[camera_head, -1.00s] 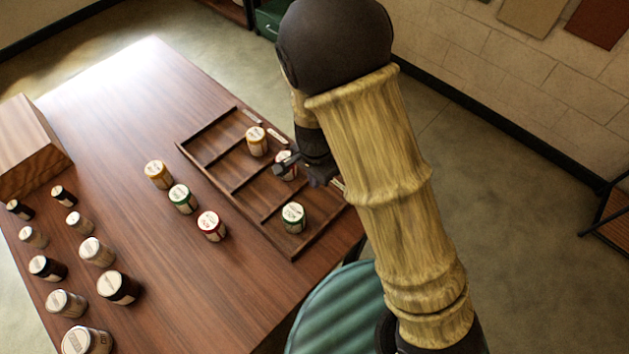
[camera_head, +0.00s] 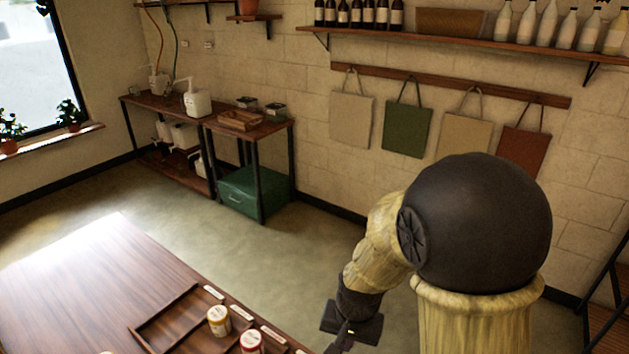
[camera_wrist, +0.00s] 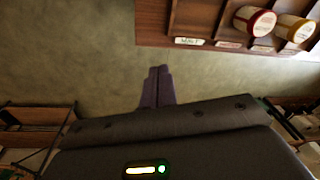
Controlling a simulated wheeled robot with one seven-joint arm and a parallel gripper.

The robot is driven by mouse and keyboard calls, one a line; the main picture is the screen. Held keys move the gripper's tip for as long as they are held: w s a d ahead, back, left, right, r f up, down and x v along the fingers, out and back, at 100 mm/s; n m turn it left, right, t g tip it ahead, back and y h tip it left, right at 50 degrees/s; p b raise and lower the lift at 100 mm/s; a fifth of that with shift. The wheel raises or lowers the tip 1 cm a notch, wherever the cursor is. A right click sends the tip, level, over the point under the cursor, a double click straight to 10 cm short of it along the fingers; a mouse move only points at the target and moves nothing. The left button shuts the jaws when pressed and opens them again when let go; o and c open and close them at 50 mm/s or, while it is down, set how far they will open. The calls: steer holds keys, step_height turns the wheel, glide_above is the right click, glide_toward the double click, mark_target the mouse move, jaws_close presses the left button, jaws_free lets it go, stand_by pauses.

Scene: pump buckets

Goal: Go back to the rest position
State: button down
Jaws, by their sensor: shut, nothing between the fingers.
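My gripper (camera_wrist: 158,86) shows in the wrist view with its two fingers together and nothing between them, over the bare floor. In the head view my arm is bent at the right, and its wrist end hangs just past the table's right edge; the fingertips are hard to make out there. The table (camera_head: 95,275) is at the lower left. On it is the wooden tray (camera_head: 150,325), holding a yellow-labelled jar (camera_head: 219,321) and a red-labelled jar (camera_head: 251,343). Both jars also stand in the tray at the top right of the wrist view. The rest of the tray is cut off.
A back bench (camera_head: 165,105) carries pump containers, and a side table (camera_head: 255,123) stands over a green crate (camera_head: 252,190). Cloth bags hang on the wall under a bottle shelf (camera_head: 450,35). The floor (camera_head: 250,250) between table and wall is clear.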

steer(key=s+d+r+n+t, duration=0.1)
steer(key=s+d+r+n, duration=0.2)
steer(key=d, duration=0.6)
steer(key=shift+s+r+h, duration=0.4)
steer(key=shift+s+r, duration=0.3)
steer(key=shift+r, duration=0.2)
